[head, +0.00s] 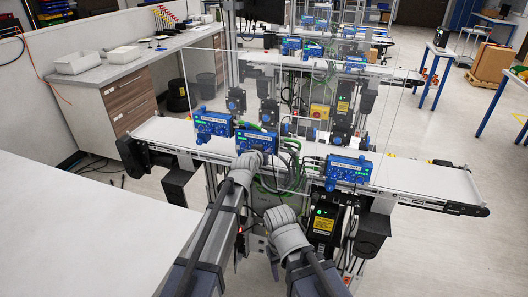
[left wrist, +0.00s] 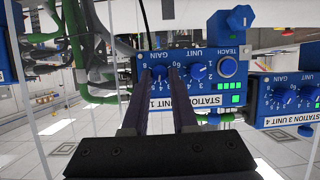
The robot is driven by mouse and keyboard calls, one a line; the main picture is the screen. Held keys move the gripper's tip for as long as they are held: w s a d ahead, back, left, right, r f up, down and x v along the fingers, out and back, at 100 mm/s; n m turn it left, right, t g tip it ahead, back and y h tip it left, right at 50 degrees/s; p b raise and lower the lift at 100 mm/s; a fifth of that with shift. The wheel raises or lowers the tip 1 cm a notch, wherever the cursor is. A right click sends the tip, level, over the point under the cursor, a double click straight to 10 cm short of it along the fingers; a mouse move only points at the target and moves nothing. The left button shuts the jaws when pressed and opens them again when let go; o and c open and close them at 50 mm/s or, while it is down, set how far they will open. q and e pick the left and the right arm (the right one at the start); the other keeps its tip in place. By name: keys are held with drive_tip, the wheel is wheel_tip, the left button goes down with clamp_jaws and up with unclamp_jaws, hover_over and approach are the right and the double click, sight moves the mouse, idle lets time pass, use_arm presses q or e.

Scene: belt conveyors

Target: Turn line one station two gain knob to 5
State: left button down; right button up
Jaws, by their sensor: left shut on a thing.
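The blue station unit box (head: 257,138) is the middle one of the near row of boxes on the front belt. It appears upside down in the left wrist view, with its label (left wrist: 212,99) reading STATION and UNIT 1; the station number is hard to read. Its GAIN knob (left wrist: 160,72) is a blue dial with printed numbers around it. My left gripper (left wrist: 161,80) has one finger on each side of this knob and is shut on it. The knob's pointer is largely hidden by the fingers.
Beside the gain knob are a UNIT knob (left wrist: 199,72) and a TEACH button (left wrist: 228,66). Other blue boxes stand left (head: 213,124) and right (head: 348,169). A clear panel (head: 380,110) rises behind the boxes. Green cables (head: 290,160) hang close by. A white table (head: 80,230) fills the lower left.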

use_arm(q)
drive_tip(key=shift+s+d+m+t+y+b, duration=0.15)
drive_tip(key=shift+m+t+y+b, duration=0.4)
drive_tip(key=shift+m, duration=0.75)
drive_tip(key=shift+y, duration=0.25)
drive_tip(key=c, duration=0.7)
unclamp_jaws()
drive_tip(key=p+v, duration=0.3)
drive_tip(key=v, duration=0.4)
drive_tip(key=shift+s+r, duration=0.15)
drive_tip(key=shift+s, duration=0.15)
